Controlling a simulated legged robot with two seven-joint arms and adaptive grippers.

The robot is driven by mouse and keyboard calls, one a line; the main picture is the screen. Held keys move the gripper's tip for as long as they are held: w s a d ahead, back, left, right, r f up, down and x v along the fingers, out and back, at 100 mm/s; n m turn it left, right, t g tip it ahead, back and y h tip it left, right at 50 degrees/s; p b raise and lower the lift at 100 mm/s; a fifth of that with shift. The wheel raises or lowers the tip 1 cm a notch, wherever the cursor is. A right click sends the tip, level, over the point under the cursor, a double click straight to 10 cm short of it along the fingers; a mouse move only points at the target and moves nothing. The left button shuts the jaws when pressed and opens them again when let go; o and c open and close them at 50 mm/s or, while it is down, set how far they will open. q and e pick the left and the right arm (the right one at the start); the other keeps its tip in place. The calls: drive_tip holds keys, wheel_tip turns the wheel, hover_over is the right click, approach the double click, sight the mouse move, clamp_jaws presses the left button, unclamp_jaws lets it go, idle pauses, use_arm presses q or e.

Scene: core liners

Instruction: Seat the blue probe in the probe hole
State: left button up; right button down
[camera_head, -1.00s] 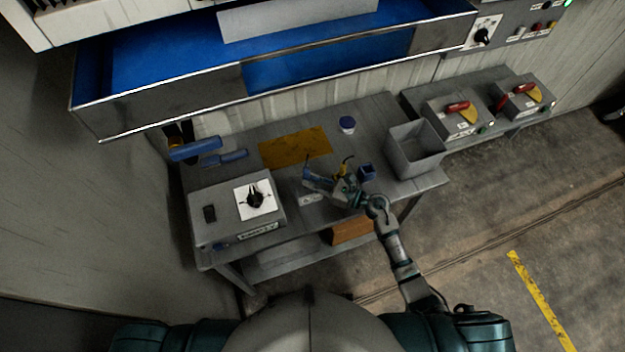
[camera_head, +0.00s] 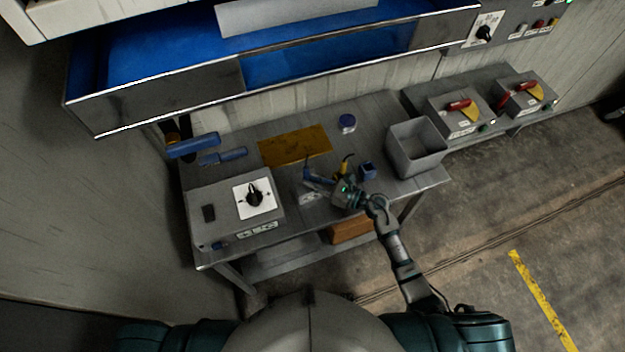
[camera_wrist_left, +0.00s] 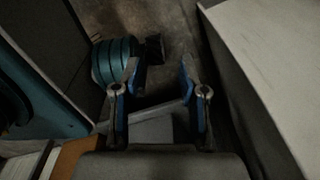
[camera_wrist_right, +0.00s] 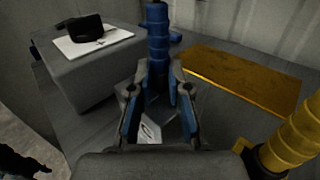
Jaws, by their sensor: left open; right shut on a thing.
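The blue probe (camera_wrist_right: 157,45) stands upright in the right wrist view, ribbed, straight ahead of my right gripper (camera_wrist_right: 160,88). My right gripper is shut on it, with the fingers on either side of its lower part. In the head view the blue probe (camera_head: 312,174) shows small beside my right gripper (camera_head: 335,186), over the bench front. Its lower tip is hidden, so I cannot tell whether it touches anything. I cannot make out the probe hole. A yellow probe (camera_wrist_right: 290,138) stands to the right. My left gripper (camera_wrist_left: 160,85) is open and empty, away from the bench.
The grey box with a dial (camera_head: 230,208) stands on the bench left. A yellow mat (camera_head: 294,146), a blue-lidded jar (camera_head: 347,122), a small blue cup (camera_head: 367,170) and a grey bin (camera_head: 416,148) are around.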

drive_tip(key=shift+f+b, duration=0.35)
drive_tip(key=c, duration=1)
unclamp_jaws()
drive_tip(key=shift+c, duration=0.2)
drive_tip(key=shift+d, duration=0.1)
drive_tip(key=v, duration=1.2)
use_arm(q)
drive_tip(key=shift+w+d+r, duration=0.1)
drive_tip(key=shift+w+d, duration=0.1)
drive_tip(key=shift+w, duration=0.8)
use_arm(e)
drive_tip(key=shift+w, duration=0.1)
